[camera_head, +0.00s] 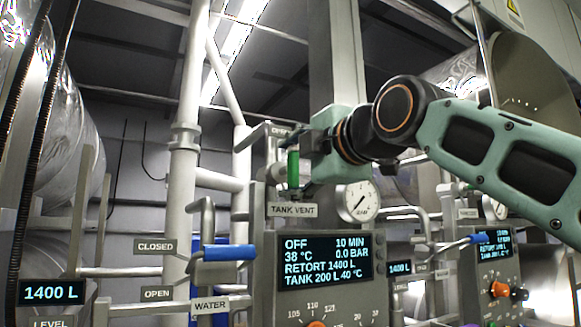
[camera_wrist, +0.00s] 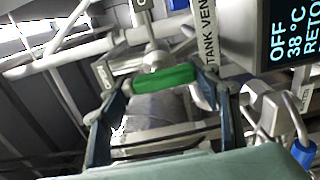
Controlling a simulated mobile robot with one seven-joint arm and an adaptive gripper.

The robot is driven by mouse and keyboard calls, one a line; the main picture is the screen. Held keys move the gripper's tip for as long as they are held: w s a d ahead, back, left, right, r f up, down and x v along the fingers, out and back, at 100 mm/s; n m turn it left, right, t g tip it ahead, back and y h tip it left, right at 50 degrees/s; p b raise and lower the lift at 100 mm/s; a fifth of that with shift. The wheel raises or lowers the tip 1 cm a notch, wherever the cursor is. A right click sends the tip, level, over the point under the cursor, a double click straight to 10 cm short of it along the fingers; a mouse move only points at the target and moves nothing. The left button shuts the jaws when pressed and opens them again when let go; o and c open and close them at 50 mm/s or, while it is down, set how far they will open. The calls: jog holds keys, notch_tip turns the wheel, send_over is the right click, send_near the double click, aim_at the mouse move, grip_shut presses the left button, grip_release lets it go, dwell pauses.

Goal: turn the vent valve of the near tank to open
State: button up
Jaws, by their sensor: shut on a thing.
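The near tank's vent valve has a green handle (camera_head: 293,168) that stands upright above the TANK VENT label (camera_head: 292,210). My gripper (camera_head: 302,160) reaches in from the right and is shut on the green handle. In the wrist view the green handle (camera_wrist: 165,77) lies across the picture between my two fingers (camera_wrist: 164,88), with the grey valve stem beyond it. The exact finger contact is hard to see.
A round pressure gauge (camera_head: 358,201) sits just right below my gripper. The display panel (camera_head: 325,258) is under it. A blue-handled water valve (camera_head: 228,252) stands lower left, with CLOSED (camera_head: 155,247) and OPEN labels. Pipes crowd the left; a second panel (camera_head: 497,243) is right.

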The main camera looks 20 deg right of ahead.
jog(key=o, duration=1.2)
jog(key=shift+c, duration=0.2)
jog(key=s, duration=1.2)
jog(key=shift+d, duration=0.2)
jog(key=shift+s, duration=0.1)
